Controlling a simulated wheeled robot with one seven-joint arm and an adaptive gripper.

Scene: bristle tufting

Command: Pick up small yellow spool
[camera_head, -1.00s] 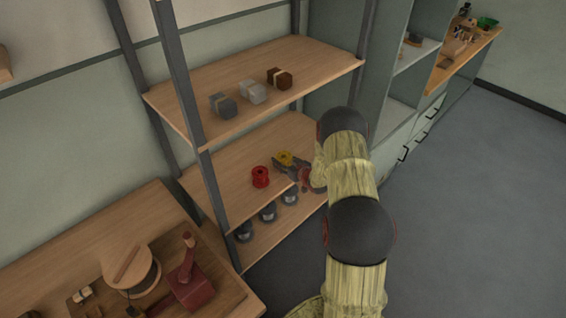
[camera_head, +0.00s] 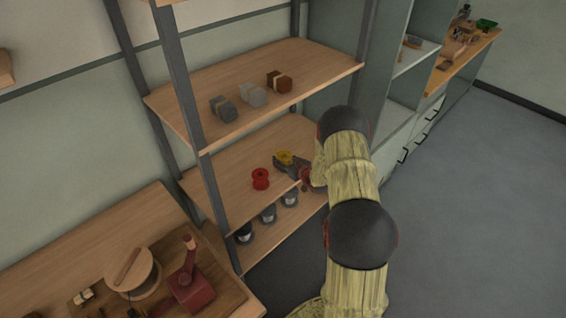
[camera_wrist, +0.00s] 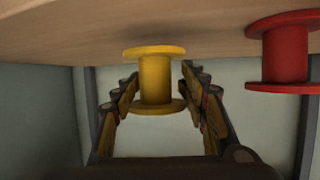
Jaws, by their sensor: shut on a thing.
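The small yellow spool (camera_head: 285,156) is on or just above the middle shelf (camera_head: 222,181), at the far side of the red spool. My gripper (camera_head: 281,164) reaches in from the right and is shut on the yellow spool. In the wrist view, which appears upside down, the yellow spool (camera_wrist: 155,80) is between the two fingers of my gripper (camera_wrist: 157,92), held around its middle. I cannot tell whether the spool still touches the shelf.
A red spool (camera_head: 260,179) stands close by on the same shelf, and shows at the right in the wrist view (camera_wrist: 285,55). The upper shelf (camera_head: 180,100) above bears three bundled blocks. Dark jars (camera_head: 268,213) stand on the shelf below. A grey post (camera_head: 190,110) is at left.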

